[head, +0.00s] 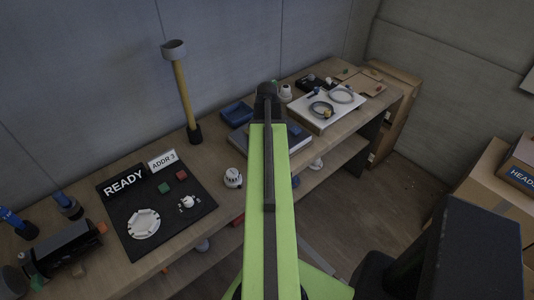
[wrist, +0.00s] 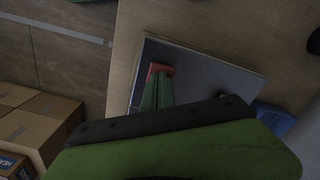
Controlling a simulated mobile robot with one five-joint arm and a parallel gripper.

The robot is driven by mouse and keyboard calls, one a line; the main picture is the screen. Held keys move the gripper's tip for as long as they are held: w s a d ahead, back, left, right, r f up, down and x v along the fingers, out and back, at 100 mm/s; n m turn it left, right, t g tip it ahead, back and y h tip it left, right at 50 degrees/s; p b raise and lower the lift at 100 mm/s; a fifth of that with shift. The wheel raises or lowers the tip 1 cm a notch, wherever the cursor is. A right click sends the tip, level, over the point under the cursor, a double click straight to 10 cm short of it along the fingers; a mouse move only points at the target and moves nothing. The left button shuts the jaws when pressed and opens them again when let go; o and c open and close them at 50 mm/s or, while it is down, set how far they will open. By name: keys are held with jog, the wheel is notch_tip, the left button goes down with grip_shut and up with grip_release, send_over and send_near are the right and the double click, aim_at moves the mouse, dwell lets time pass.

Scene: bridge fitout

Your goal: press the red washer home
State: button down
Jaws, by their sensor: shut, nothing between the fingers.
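No red ring is clearly made out in either view. A small red piece (head: 181,174) lies on the black mat (head: 200,213) in the head view; it looks like a flat block, and I cannot tell whether it is the washer. A white round base (head: 144,223) and a small white fitting (head: 187,202) lie on the same mat. My gripper (wrist: 160,70) is shut and empty, its narrow red-ended tip over a grey panel (wrist: 205,72) in the wrist view. In the head view my arm hides it.
A small green piece (head: 164,187) and READY sign (head: 124,181) are on the mat. A white dome (head: 233,177) stands beside it. A yellow pole (head: 183,90) rises behind. Blue tray (head: 237,113) and white board (head: 325,110) are farther along the bench. Cartons (head: 497,183) stand right.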

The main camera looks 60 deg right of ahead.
jog(key=shift+f+b, duration=0.75)
jog(key=shift+f, duration=0.15)
jog(key=shift+r+p, duration=4)
notch_tip(320, 180, up, 18)
jog(key=p, duration=1.7)
jog(key=shift+f, duration=0.25)
